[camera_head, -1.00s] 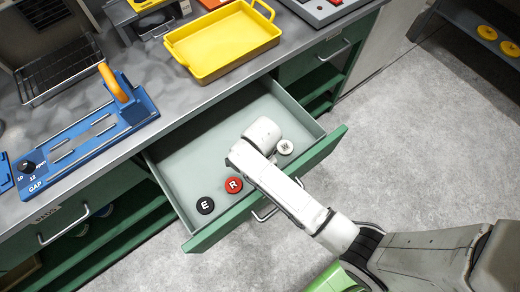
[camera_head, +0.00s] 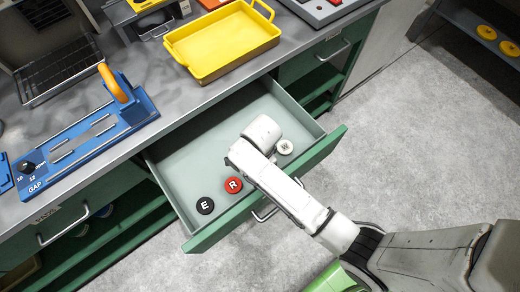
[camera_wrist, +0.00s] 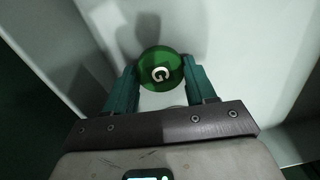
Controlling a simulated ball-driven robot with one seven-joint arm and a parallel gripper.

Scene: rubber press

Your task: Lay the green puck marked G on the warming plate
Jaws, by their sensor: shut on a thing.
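The green puck marked G (camera_wrist: 161,68) sits between the two teal fingers of my gripper (camera_wrist: 159,76) in the wrist view. My gripper is shut on it, with the letter facing the camera. In the head view my white wrist (camera_head: 262,133) is over the open drawer and hides both the gripper and the green puck. The pale drawer floor lies behind the puck in the wrist view; I cannot tell how high the puck is above it. I cannot tell for sure which thing on the bench is the warming plate.
The open drawer (camera_head: 177,172) also holds a black puck E (camera_head: 205,205), a red puck R (camera_head: 233,185) and a white puck (camera_head: 284,147). On the bench stand a yellow tray (camera_head: 222,43), a blue gauge (camera_head: 90,140) and a dark rack (camera_head: 57,73). A grey-red device (camera_head: 325,8) is at top right.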

